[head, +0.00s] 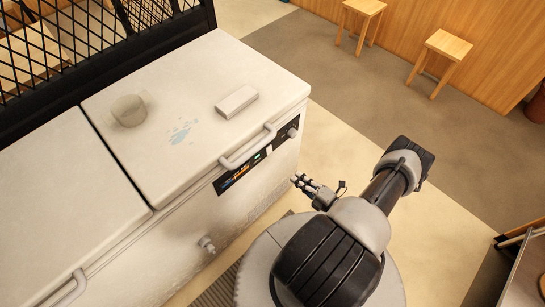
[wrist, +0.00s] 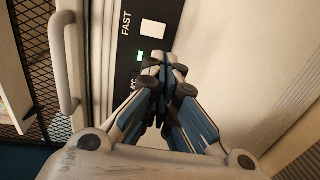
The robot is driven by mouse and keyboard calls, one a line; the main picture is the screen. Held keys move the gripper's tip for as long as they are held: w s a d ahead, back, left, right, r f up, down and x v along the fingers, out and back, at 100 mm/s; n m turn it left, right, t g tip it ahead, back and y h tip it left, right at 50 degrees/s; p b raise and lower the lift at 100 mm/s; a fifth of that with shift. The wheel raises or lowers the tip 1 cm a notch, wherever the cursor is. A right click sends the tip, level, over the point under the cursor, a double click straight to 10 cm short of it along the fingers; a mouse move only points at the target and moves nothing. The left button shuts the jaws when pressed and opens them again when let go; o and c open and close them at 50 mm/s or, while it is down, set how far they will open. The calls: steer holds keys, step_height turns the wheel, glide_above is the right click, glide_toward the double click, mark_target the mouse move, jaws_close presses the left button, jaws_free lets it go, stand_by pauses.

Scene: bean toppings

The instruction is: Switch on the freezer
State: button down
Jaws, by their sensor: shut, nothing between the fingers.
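The white chest freezer (head: 180,190) stands at the left of the head view, with its lids down. Its dark control panel (head: 232,178) is on the front under the lid handle (head: 248,148). In the wrist view, the panel (wrist: 130,62) shows the word FAST, a white square (wrist: 153,38) and a lit green light (wrist: 140,56). My gripper (head: 297,179) is shut and empty, to the right of the panel in the head view. In the wrist view its fingertips (wrist: 163,62) overlap the panel just right of the green light and hide part of it. I cannot tell whether they touch.
A cup-shaped object (head: 128,110), a grey block (head: 236,102) and a bluish wet patch (head: 182,131) are on the freezer lid. A black mesh partition (head: 70,50) stands behind it. Wooden stools (head: 441,55) are far back. The floor (head: 340,125) beyond my arm is clear.

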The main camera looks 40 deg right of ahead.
mark_target(269, 150)
steer(key=shift+w, duration=0.1)
steer(key=w+a+f+b, duration=0.1)
steer(key=w+b, duration=0.1)
steer(key=w, duration=1.1)
steer(key=shift+w+f, duration=0.3)
steer(key=shift+w, duration=0.05)
steer(key=shift+s, duration=0.1)
